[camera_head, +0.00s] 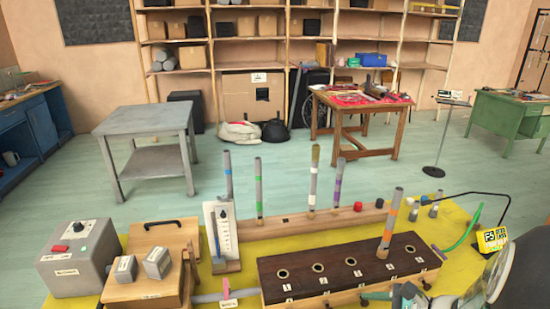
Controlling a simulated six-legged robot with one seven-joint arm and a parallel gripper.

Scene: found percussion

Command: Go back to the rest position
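My arm (525,270) shows as grey and black parts at the bottom right, cut off by the frame edge. I cannot make out its fingertips, nor whether it holds anything. A dark wooden block (300,287) with numbered round holes stands on the yellow table top at the front. A grey tube with coloured bands (390,222) stands upright, slightly tilted, at the block, apparently in its fourth hole. Several more banded tubes stand in a light wooden rack behind, among them one with blue bands (228,175), one with green (259,187) and one with purple (338,184).
A grey box with a red button (80,255) and a wooden box (165,240) stand at the left. A white upright gauge (222,232) is beside the block. A yellow sign (492,240) and black bent rod stand near my arm. Open floor (260,170) lies behind.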

